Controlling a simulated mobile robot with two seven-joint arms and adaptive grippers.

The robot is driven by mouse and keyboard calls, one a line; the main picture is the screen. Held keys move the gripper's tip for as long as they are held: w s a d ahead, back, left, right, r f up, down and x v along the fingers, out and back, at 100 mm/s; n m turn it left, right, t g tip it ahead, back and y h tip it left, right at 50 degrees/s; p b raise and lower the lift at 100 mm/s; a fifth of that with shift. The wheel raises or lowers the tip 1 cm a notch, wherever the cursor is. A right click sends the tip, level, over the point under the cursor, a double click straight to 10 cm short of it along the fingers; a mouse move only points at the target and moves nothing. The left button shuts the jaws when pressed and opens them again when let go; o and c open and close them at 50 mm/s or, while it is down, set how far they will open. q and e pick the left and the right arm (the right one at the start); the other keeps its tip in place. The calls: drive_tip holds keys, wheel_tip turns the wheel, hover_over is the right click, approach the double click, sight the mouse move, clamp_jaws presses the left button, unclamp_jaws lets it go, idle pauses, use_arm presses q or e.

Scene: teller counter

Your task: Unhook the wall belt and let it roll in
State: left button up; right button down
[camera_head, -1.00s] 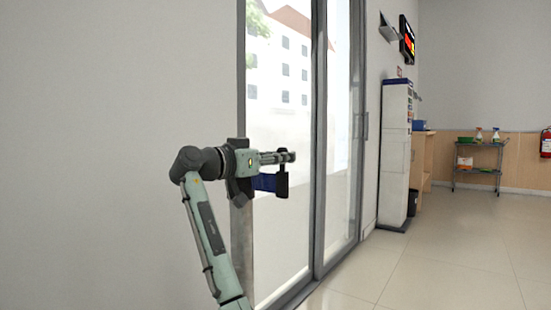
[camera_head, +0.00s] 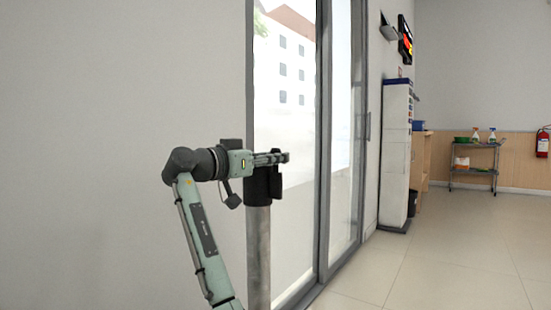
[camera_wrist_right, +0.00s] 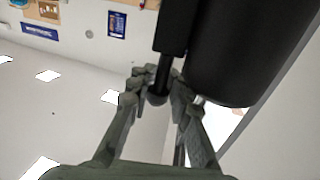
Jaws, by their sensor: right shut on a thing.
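My right gripper (camera_head: 283,158) is level at the black head (camera_head: 262,188) of a grey metal post (camera_head: 258,255) by the glass door. In the right wrist view its fingers (camera_wrist_right: 160,88) are closed around a slim black belt end piece (camera_wrist_right: 172,38). That piece also shows in the head view (camera_head: 277,182), hanging below the fingers close against the post head. The large black cylinder (camera_wrist_right: 235,65) of the post head fills the upper right of the wrist view. I cannot tell whether the two touch. No blue strap shows now. My left gripper is out of view.
A sliding glass door (camera_head: 285,110) stands just behind the post, with a plain wall (camera_head: 110,120) to the left. A tall grey cabinet (camera_head: 396,150) and a small trolley (camera_head: 474,165) with bottles stand farther right. The tiled floor (camera_head: 440,250) between is clear.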

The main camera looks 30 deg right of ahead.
drive_tip(key=shift+w+a, duration=0.15)
drive_tip(key=shift+a, duration=0.05)
drive_tip(key=c, duration=1.8)
unclamp_jaws()
drive_tip(key=shift+o, duration=1.1)
drive_tip(key=shift+w+a, duration=0.1)
drive_tip(key=s+a, duration=0.2)
drive_tip(key=a, duration=0.9)
drive_tip(key=shift+s+a, duration=0.25)
drive_tip(key=shift+a, duration=0.1)
